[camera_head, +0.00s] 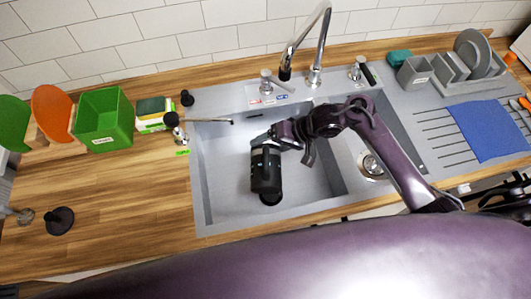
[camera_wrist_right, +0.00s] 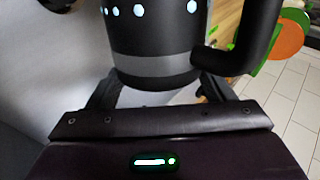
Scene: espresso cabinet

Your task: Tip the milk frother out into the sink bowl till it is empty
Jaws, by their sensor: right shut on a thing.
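The milk frother (camera_head: 265,172) is a black cylinder, seen over the large left bowl of the grey sink (camera_head: 225,180) in the head view. In the right wrist view the frother (camera_wrist_right: 155,50) fills the upper middle, with a grey band, pale round marks and a black handle to its right. My right gripper (camera_head: 268,141) is shut on the frother, reaching in from the right. The frother's mouth and any milk inside cannot be made out, and its exact tilt is unclear. No milk stream shows. My left gripper is not in view.
The tall tap (camera_head: 318,40) and its fittings stand behind the bowl. A spout (camera_head: 205,120) reaches over the left rim. A smaller bowl with a drain (camera_head: 372,166) lies right. A green box (camera_head: 103,120) stands left, and a blue cloth (camera_head: 487,130) lies on the drainer.

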